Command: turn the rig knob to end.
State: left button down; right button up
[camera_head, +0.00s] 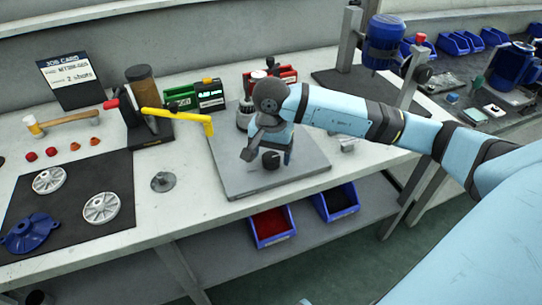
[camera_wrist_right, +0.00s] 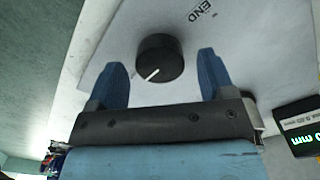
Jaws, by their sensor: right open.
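The rig knob (camera_head: 270,160) is a round black knob on the grey rig plate (camera_head: 235,182). In the wrist view the knob (camera_wrist_right: 158,57) has a white pointer line toward the lower left. The printed END mark (camera_wrist_right: 206,12) lies up and to the right of it, so the pointer faces away from END. My right gripper (camera_head: 274,148) is over the plate at the knob. In the wrist view its blue fingers (camera_wrist_right: 161,64) are open, one on each side of the knob, with gaps visible. My left gripper is not in view.
A small digital gauge (camera_head: 210,94) and a green bin (camera_head: 180,97) stand behind the plate. A metal disc part (camera_head: 163,181) lies left.

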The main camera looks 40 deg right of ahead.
jog(key=shift+f, duration=0.45)
jog(key=c, duration=0.9)
